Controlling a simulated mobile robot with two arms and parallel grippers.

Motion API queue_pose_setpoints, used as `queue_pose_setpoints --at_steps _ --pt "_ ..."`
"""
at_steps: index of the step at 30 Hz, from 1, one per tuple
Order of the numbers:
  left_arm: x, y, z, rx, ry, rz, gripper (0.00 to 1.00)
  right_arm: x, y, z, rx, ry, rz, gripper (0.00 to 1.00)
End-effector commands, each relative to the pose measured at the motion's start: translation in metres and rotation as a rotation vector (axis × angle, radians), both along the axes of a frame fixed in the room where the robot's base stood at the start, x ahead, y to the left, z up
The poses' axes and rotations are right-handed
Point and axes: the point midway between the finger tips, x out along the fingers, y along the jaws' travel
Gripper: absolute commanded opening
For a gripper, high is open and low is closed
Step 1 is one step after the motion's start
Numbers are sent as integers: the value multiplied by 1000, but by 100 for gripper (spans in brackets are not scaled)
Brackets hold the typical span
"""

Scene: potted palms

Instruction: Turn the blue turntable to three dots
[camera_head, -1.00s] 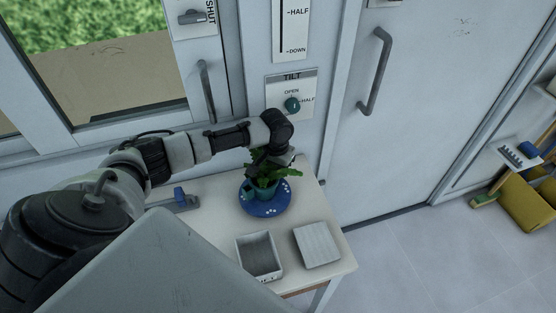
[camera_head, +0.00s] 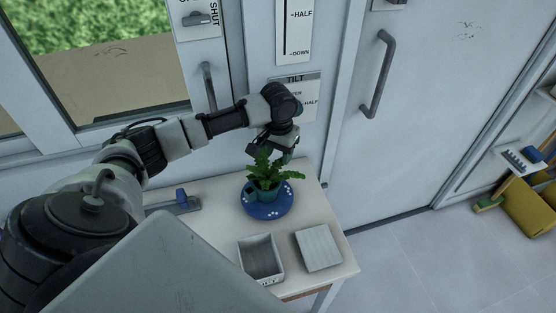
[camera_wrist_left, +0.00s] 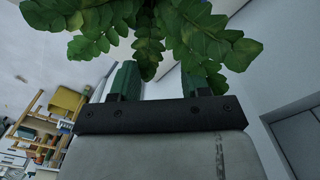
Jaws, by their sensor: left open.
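The blue turntable (camera_head: 263,212) lies on the small white table in the head view, with white dot marks near its rim. Groups of dots show at its front and right; the marks are too small to count surely. My left gripper (camera_head: 284,157) is open and empty, just above and behind the leaves. In the left wrist view its two green fingers (camera_wrist_left: 165,78) are apart, with leaves (camera_wrist_left: 185,30) beyond them. The turntable does not show there. My right gripper is not in view.
On the white table (camera_head: 215,215) stand an open grey tray (camera_head: 262,258) and a flat grey slab (camera_head: 318,249) in front of the turntable. A blue-knobbed lever (camera_head: 181,197) is at left. The TILT dial panel (camera_head: 310,90) and wall are close behind my gripper.

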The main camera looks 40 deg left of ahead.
Motion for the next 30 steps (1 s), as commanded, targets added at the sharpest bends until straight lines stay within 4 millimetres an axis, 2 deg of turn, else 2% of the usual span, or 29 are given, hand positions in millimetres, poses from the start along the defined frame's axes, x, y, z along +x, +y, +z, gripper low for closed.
queue_pose_setpoints --at_steps 3,7,24,26,30 --pt "1 0 18 0 -3 0 46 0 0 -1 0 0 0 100" --pt "0 0 27 0 -1 -1 46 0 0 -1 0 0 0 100" --pt "0 0 29 0 0 0 46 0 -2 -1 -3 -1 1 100" --pt "0 0 33 0 -1 0 46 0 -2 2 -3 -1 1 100" --pt "0 0 56 0 -1 0 46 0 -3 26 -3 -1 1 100"
